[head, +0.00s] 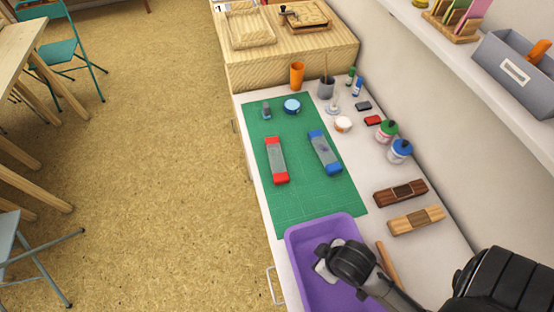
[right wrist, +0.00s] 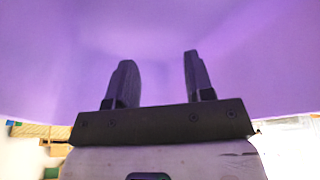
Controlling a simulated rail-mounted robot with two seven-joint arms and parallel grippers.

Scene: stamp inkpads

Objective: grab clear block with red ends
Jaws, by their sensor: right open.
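The clear block with red ends (head: 277,161) lies flat on the green cutting mat (head: 296,210), on its left side. A similar clear block with blue ends (head: 324,153) lies to its right on the mat. My right gripper (head: 327,262) is over the purple tray (head: 292,250), nearer than the mat and apart from both blocks. In the right wrist view its two fingers (right wrist: 157,80) are spread with nothing between them, facing the purple tray surface (right wrist: 60,60). My left gripper is not in view.
A blue round tin (head: 292,106) and a small stamp (head: 266,111) sit at the mat's far end. Ink bottles (head: 400,151), inkpads and wooden blocks (head: 400,193) line the right side by the wall. A shelf (head: 460,70) overhangs the right. The near mat is clear.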

